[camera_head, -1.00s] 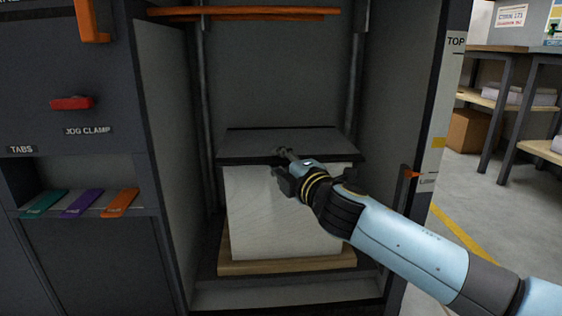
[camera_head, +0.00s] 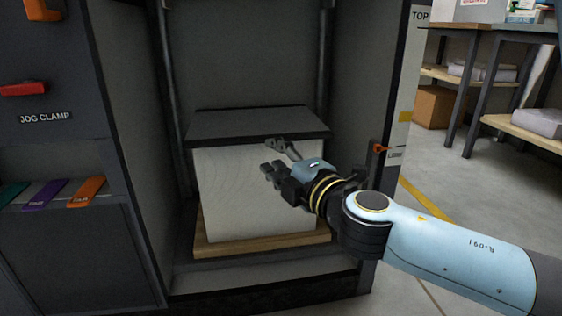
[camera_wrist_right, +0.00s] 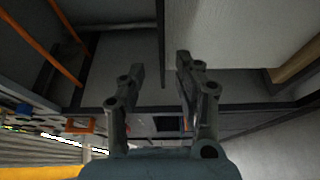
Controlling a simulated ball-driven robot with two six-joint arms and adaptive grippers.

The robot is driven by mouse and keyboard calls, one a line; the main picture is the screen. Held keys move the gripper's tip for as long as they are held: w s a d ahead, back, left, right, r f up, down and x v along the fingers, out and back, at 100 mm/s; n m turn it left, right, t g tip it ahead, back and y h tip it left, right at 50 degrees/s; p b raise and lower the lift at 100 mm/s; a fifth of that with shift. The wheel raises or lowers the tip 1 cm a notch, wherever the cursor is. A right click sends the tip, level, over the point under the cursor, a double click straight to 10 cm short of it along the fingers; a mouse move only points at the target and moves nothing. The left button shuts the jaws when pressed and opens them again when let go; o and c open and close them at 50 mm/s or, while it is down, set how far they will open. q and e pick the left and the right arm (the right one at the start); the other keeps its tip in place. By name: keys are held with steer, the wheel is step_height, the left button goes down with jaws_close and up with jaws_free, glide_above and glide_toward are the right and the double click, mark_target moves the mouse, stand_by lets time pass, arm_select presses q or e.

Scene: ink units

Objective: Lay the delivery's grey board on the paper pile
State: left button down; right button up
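The dark grey board (camera_head: 255,124) lies flat on top of the white paper pile (camera_head: 240,190) inside the machine bay. The pile stands on a wooden pallet (camera_head: 215,246). My right gripper (camera_head: 272,157) is in front of the pile, just below the board's front edge and apart from it. Its fingers are spread and empty; they also show parted in the right wrist view (camera_wrist_right: 157,70), with the pile's pale side (camera_wrist_right: 220,30) beyond them. My left gripper is not in view.
The bay has dark side walls, with an orange lever (camera_head: 380,149) on the right post. Coloured tabs (camera_head: 86,190) lie on a ledge at left, below a red jog clamp handle (camera_head: 22,89). Shelves and a cardboard box (camera_head: 438,106) stand at right over open floor.

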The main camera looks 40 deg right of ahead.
steer(key=s+a+f+m+g+y, duration=0.1)
steer(key=s+a+f+m+g, duration=0.2)
steer(key=s, duration=0.9)
steer(key=s+a+f+m+g+y, duration=0.2)
steer(key=s+a+f+m, duration=0.4)
steer(key=s+f+m, duration=0.5)
step_height(320, 180, down, 4)
steer(key=shift+s+a+f+m+g+y, duration=0.1)
steer(key=shift+s+a+m+g+y, duration=0.25)
steer(key=shift+s+g, duration=0.5)
steer(key=shift+s, duration=0.1)
